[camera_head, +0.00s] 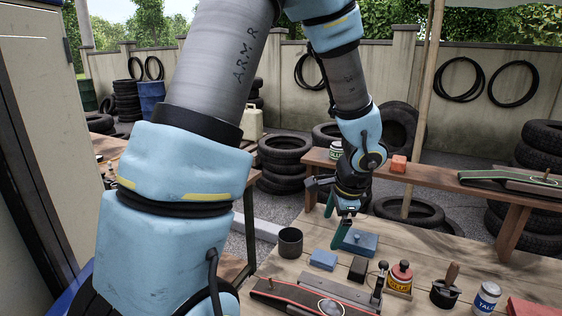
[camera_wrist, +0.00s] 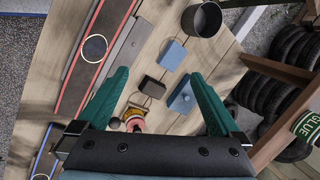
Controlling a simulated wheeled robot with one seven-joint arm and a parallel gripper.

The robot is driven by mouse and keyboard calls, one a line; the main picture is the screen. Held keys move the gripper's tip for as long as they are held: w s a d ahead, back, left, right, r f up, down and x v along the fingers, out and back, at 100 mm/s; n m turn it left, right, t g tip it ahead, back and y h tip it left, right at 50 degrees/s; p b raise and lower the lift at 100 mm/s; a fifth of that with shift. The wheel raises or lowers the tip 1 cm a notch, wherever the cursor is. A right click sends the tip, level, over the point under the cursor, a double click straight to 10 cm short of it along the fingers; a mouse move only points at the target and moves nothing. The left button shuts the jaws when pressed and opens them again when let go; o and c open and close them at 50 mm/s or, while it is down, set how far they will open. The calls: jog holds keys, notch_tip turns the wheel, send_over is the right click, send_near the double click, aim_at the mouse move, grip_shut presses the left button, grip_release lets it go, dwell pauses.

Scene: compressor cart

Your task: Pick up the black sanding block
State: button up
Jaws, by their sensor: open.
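The black sanding block (camera_head: 358,268) is a small dark block on the wooden table. In the wrist view the black sanding block (camera_wrist: 152,87) appears dark brown and lies between my two teal fingers, beyond the gripper body. My gripper (camera_head: 335,222) is open and empty, above the table's far side near a blue box with a knob (camera_head: 360,241). The wrist view also shows my gripper (camera_wrist: 159,76) with its fingers wide apart. Nothing hides the block in either view.
A dark cup (camera_head: 290,242) stands left of the blue block. A long red-edged tool (camera_head: 300,297) lies at the front. A black tin with a brush (camera_head: 446,292) and a talc can (camera_head: 486,298) stand at right. A bench (camera_head: 430,178) is behind.

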jog(key=a+r+n+g, duration=0.1)
jog(key=a+r+n, duration=0.2)
jog(key=a+n, duration=0.4)
jog(key=s+a, duration=0.1)
jog(key=a, duration=0.4)
jog(key=shift+a+n+g, duration=0.25)
jog(key=shift+n+g, duration=0.05)
jog(key=shift+n, duration=0.1)
jog(key=s+a+n, duration=0.1)
jog(key=a+n, duration=0.2)
jog(key=s+a+r+n+h, duration=0.1)
jog(key=a+n, duration=0.1)
jog(key=n, duration=0.1)
jog(key=s+a+r+n, duration=0.1)
jog(key=a+n, duration=0.1)
jog(key=a, duration=0.1)
jog(key=shift+s+a+n+h, duration=0.3)
jog(key=shift+s+a+n, duration=0.05)
jog(key=shift+n, duration=0.05)
jog(key=shift+c, duration=0.5)
jog(key=m+g+b, duration=0.2)
jog(key=m+b, duration=0.3)
jog(key=b, duration=1.3)
send_near(359, 265)
jog(key=shift+d+f, duration=0.15)
jog(key=shift+d, duration=0.2)
jog(key=f, duration=0.5)
jog(key=f+p, duration=0.1)
jog(key=f, duration=0.4)
jog(key=shift+a, duration=0.2)
